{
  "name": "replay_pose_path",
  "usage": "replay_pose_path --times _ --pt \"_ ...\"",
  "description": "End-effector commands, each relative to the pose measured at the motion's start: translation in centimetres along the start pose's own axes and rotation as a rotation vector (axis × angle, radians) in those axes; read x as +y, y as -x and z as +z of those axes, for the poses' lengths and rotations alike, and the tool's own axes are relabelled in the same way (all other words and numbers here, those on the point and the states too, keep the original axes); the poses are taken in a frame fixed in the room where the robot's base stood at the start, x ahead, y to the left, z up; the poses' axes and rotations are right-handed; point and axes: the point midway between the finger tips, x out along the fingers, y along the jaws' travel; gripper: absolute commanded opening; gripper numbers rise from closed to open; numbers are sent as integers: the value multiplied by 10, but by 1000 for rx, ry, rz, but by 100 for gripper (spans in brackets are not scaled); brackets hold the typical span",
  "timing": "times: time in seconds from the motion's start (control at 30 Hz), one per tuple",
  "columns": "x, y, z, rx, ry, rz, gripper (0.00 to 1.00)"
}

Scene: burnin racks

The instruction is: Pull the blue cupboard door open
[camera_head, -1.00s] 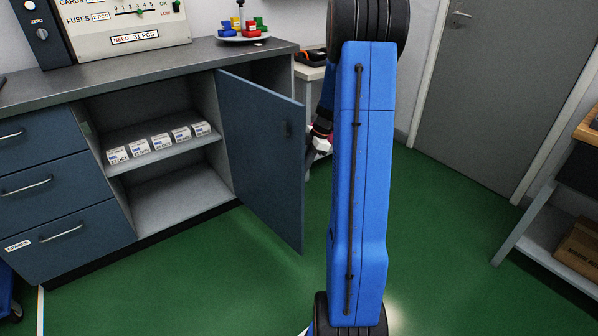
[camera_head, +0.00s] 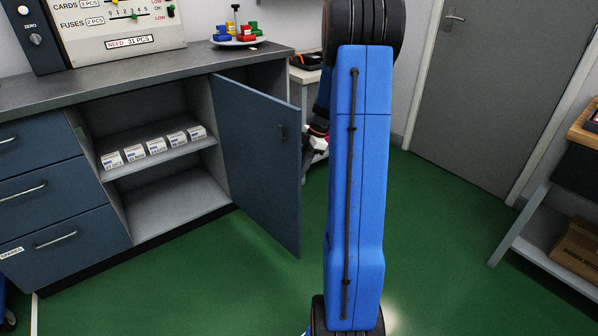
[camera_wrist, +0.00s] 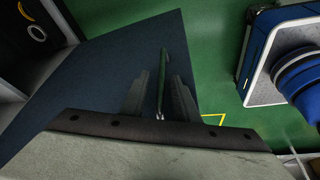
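The blue cupboard door (camera_head: 255,150) stands wide open, swung out from the counter unit, with the cupboard interior (camera_head: 175,205) exposed. In the wrist view the door (camera_wrist: 85,85) fills the left and middle, and its bar handle (camera_wrist: 163,75) stands between the two fingers of my gripper (camera_wrist: 160,98). The fingers are apart, with gaps visible on both sides of the handle, so the gripper looks open around it. In the head view my blue arm hides most of the gripper (camera_head: 318,141), which shows to the right of the door's free edge.
Several labelled boxes (camera_head: 156,146) sit on the cupboard shelf. Drawers (camera_head: 62,190) are left of the opening. A plate with coloured pieces (camera_head: 238,42) stands on the counter (camera_head: 110,80). A grey room door (camera_head: 480,90) and a shelf unit (camera_head: 535,225) are at right. Green floor around the door is clear.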

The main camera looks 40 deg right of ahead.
Motion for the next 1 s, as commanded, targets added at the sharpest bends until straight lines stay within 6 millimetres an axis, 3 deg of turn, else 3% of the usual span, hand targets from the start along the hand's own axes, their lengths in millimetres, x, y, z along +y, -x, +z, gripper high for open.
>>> replay_pose_path --times 0.6,0.8,1.0 --pt "2 121 0 -1 1 4 28" --pt "2 147 -1 -1 1 3 28" --pt "1 157 -1 0 1 2 28"
